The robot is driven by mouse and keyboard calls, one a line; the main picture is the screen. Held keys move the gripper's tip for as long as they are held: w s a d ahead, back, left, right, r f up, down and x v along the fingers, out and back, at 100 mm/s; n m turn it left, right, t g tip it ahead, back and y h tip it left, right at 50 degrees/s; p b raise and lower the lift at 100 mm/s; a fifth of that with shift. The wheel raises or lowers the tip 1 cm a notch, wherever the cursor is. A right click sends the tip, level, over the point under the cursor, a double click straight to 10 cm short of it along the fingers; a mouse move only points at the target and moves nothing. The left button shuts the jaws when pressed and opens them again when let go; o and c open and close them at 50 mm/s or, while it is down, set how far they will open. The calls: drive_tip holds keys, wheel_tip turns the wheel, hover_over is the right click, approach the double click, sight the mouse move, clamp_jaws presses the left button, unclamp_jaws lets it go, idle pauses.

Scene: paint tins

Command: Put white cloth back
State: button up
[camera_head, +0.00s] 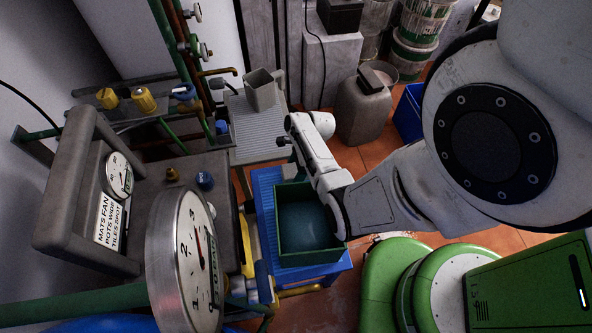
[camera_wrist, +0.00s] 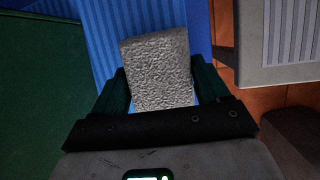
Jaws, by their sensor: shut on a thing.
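The white cloth (camera_wrist: 158,68) shows in the wrist view as a thick, rough-textured, pale grey-white block. My gripper (camera_wrist: 162,88) is shut on it, with one dark green finger along each side. Its far end sticks out beyond the fingers, over a blue ribbed surface (camera_wrist: 98,38). I cannot tell whether it touches that surface. In the head view my gripper (camera_head: 287,152) is beyond the green crate (camera_head: 312,258), near the front edge of the grey ribbed table (camera_head: 250,148). The cloth cannot be made out clearly there.
The crate stands on a blue stand (camera_head: 266,182) and its wall is left in the wrist view (camera_wrist: 35,80). A grey jug (camera_head: 261,90) stands on the ribbed table. A large gauge (camera_head: 185,260) and pipes crowd the left. A grey canister (camera_head: 364,108) stands behind.

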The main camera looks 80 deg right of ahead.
drive_tip(key=shift+f, duration=0.4)
drive_tip(key=shift+f+b, duration=0.1)
drive_tip(key=shift+b, duration=0.2)
drive_tip(key=shift+a+f, duration=0.15)
drive_tip(key=o, duration=1.2)
drive_tip(key=shift+s+f, duration=0.1)
drive_tip(key=shift+o, duration=1)
drive_tip(key=shift+r, duration=0.25)
drive_tip(key=p+v, duration=0.3)
drive_tip(key=v, duration=1)
drive_tip(key=shift+w, duration=0.25)
